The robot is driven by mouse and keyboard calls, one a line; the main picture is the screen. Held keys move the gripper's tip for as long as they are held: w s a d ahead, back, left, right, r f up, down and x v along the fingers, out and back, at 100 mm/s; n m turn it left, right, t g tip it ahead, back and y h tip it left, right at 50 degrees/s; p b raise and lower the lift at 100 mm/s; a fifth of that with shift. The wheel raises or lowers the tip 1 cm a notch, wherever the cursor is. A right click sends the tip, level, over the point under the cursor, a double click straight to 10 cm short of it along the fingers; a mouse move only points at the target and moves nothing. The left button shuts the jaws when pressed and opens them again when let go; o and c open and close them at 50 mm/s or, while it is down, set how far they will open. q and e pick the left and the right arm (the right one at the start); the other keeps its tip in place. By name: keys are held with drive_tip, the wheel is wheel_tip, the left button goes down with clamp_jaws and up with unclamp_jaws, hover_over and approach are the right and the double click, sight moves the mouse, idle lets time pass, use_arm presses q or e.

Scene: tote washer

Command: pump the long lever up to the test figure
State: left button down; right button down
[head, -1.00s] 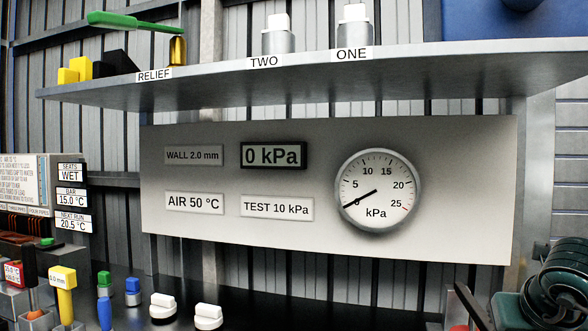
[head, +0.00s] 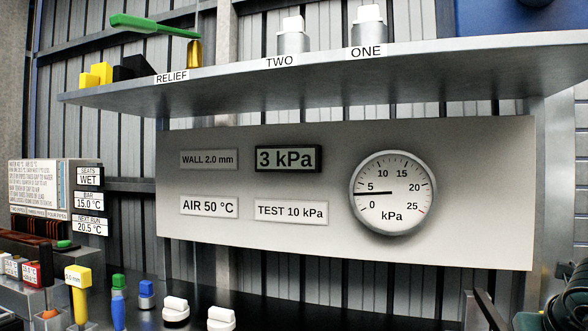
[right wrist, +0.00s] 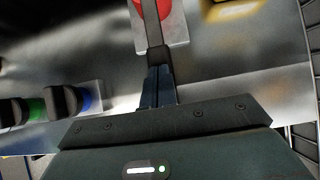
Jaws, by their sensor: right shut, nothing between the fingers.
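The digital readout (head: 288,158) shows 3 kPa. The round dial gauge (head: 393,211) has its needle a little below 5. The test plate (head: 291,211) reads TEST 10 kPa. In the right wrist view, my right gripper (right wrist: 157,82) is shut with nothing between its fingers. A dark narrow bar (right wrist: 150,22) lies just beyond the fingertips, in front of a red round part (right wrist: 166,9); I cannot tell for sure that it is the long lever, or whether the fingers touch it. My left gripper is not in view.
A shelf (head: 330,83) above the panel carries the RELIEF item with a green handle (head: 150,25) and white-topped blocks TWO (head: 292,42) and ONE (head: 369,36). Yellow (head: 78,292), blue and white knobs stand low at left. Blurred green and blue pieces (right wrist: 84,98) show at wrist-view left.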

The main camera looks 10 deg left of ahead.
wheel_tip(320, 180, up, 3)
drive_tip(key=shift+f+p, duration=0.1)
drive_tip(key=shift+p, duration=0.8)
drive_tip(key=shift+r+p, duration=0.3)
drive_tip(key=shift+r, duration=0.15)
wheel_tip(320, 180, up, 3)
drive_tip(key=shift+f+p, duration=0.2)
drive_tip(key=shift+p, duration=0.65)
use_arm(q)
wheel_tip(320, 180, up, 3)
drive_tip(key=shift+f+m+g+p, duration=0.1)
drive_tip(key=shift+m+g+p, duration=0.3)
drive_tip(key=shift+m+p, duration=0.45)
use_arm(e)
wheel_tip(320, 180, up, 3)
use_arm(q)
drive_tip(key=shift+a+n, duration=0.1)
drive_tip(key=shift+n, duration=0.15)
use_arm(e)
drive_tip(key=c, duration=2.1)
unclamp_jaws()
